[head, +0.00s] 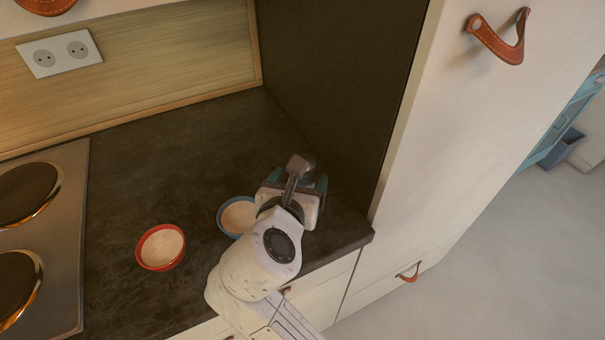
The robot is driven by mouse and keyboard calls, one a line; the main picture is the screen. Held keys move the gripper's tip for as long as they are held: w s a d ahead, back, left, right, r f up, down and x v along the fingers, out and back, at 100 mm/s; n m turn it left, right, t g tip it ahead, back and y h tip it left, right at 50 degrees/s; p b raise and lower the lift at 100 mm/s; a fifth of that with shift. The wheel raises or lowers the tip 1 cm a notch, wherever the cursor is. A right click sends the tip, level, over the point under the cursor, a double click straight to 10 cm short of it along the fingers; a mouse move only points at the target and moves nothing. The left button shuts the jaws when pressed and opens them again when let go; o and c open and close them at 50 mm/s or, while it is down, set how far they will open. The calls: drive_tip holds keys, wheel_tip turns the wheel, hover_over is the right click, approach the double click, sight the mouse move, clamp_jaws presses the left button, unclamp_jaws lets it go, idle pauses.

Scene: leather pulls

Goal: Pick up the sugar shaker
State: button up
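My gripper (298,187) is over the right end of the dark countertop, close to the tall cabinet side. I see it from above and behind. Teal parts show on both of its sides, and a grey-brown piece shows at its top; I cannot tell whether that piece is part of my gripper. Its fingertips are hidden, so I cannot tell whether they are apart or hold anything. I cannot clearly make out a sugar shaker; the area under and behind my gripper is hidden.
A blue bowl (236,217) with pale contents stands just left of my gripper, partly covered by my arm. A red bowl (161,247) stands further left. A stove (66,240) is at the far left. A tall cabinet (425,130) bounds the right. The countertop (165,160) behind the bowls is clear.

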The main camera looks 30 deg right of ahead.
drive_tip(key=shift+x, duration=2.7)
drive_tip(key=shift+c, duration=0.2)
drive_tip(key=shift+s, duration=0.1)
drive_tip(key=c, duration=1)
drive_tip(key=shift+c, duration=0.4)
drive_tip(key=shift+r, duration=0.15)
